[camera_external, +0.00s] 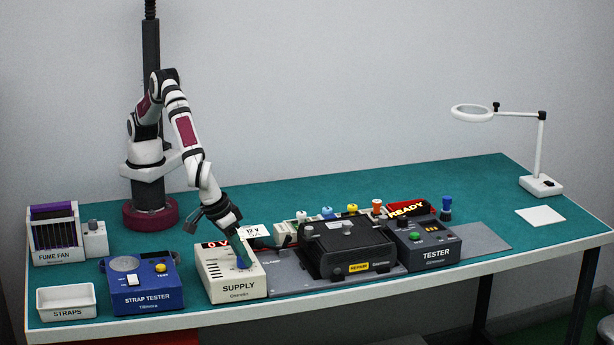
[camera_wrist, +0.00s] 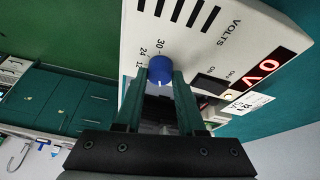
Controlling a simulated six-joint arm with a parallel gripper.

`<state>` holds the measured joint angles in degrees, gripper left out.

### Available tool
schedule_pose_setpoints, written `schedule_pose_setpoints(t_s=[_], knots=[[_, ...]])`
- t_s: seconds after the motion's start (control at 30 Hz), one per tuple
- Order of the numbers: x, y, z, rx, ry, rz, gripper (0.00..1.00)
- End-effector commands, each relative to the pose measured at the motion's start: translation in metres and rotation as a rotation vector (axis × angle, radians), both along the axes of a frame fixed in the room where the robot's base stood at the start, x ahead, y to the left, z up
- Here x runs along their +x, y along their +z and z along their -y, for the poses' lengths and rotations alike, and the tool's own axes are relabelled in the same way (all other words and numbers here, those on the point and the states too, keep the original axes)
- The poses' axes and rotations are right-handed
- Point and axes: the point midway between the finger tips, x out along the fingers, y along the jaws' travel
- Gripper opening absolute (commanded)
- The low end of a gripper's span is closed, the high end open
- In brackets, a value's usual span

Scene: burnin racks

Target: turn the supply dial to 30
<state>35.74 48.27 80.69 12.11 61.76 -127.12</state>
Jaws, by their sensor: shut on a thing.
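The supply (camera_external: 216,283) is a cream box at the front of the bench, with a red display that reads 0 V. Its dial (camera_wrist: 160,69) is a round blue knob in the wrist view. The marks 30 and 24 show beside it, with a further number partly hidden. My gripper (camera_external: 242,260) reaches down onto the supply's face. In the wrist view its two green fingers (camera_wrist: 159,85) are shut on the dial, one on each side. Where the dial points is too small to tell.
The strap tester (camera_external: 146,300) stands left of the supply, with the straps tray (camera_external: 67,314) beyond it. A black unit (camera_external: 345,250) on a grey plate and the tester (camera_external: 435,254) stand to the right. The display (camera_wrist: 268,67) and a black switch (camera_wrist: 209,86) sit near the dial.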

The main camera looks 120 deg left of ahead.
Motion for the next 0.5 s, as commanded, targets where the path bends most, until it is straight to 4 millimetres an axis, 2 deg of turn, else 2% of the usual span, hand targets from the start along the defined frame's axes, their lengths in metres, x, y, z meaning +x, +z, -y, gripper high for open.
schedule_pose_setpoints(t_s=[0.03, 0.07, 0.5], knots=[[0.0, 0.0002, 0.0001, 0.0, 0.0, 0.001, 0.05], [0.0001, 0.0002, 0.0002, 0.0, 0.0, 0.001, 0.0], [-0.0001, 0.0008, -0.0001, -0.001, -0.064, 0.002, 0.0]])
